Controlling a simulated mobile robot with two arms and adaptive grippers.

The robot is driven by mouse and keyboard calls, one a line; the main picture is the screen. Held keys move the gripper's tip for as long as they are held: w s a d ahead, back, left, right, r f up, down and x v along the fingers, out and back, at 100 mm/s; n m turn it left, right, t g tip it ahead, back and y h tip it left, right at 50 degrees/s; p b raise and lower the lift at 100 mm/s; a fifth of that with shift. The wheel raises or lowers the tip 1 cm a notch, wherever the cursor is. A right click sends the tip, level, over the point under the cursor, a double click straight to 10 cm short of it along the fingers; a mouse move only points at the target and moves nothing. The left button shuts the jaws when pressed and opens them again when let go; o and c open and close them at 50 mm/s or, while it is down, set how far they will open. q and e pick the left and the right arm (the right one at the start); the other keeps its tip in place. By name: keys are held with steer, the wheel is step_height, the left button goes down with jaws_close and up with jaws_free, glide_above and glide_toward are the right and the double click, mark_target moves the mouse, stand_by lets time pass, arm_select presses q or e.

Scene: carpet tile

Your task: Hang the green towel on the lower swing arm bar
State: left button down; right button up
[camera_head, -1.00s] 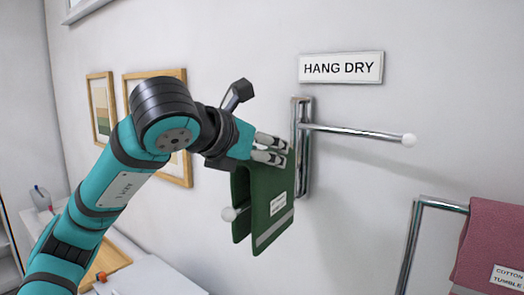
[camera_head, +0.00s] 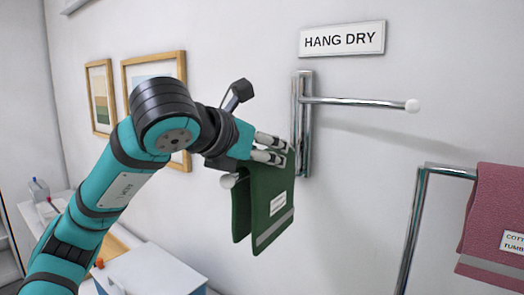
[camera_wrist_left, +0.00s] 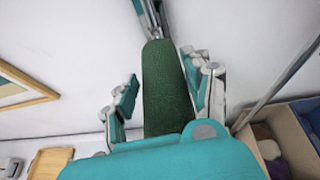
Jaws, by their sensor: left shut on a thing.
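The green towel (camera_head: 262,207) hangs folded, with two layers hanging down and a white tag on the near one. My left gripper (camera_head: 284,151) is shut on its top fold, close to the chrome wall post (camera_head: 302,125). The lower swing arm bar shows only by its white ball end (camera_head: 228,181), which sticks out left of the towel at about the height of the fold. The rest of that bar is hidden by the towel, so contact cannot be told. In the left wrist view, the green towel (camera_wrist_left: 167,90) runs between the fingers. My right gripper is not in view.
An upper swing arm bar (camera_head: 365,102) reaches right, empty, under the HANG DRY sign (camera_head: 342,40). A pink towel (camera_head: 497,220) hangs on a chrome rack (camera_head: 416,225) at right. Framed pictures (camera_head: 155,70) hang behind my arm. A white counter (camera_head: 160,270) stands below.

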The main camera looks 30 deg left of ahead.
arm_select(q)
steer(key=shift+c, duration=2.4)
jaws_free()
steer(key=shift+s, duration=0.1)
steer(key=v, duration=1.1)
steer(key=shift+s+r, duration=0.2)
steer(key=shift+s, duration=0.2)
steer(key=shift+d, duration=0.1)
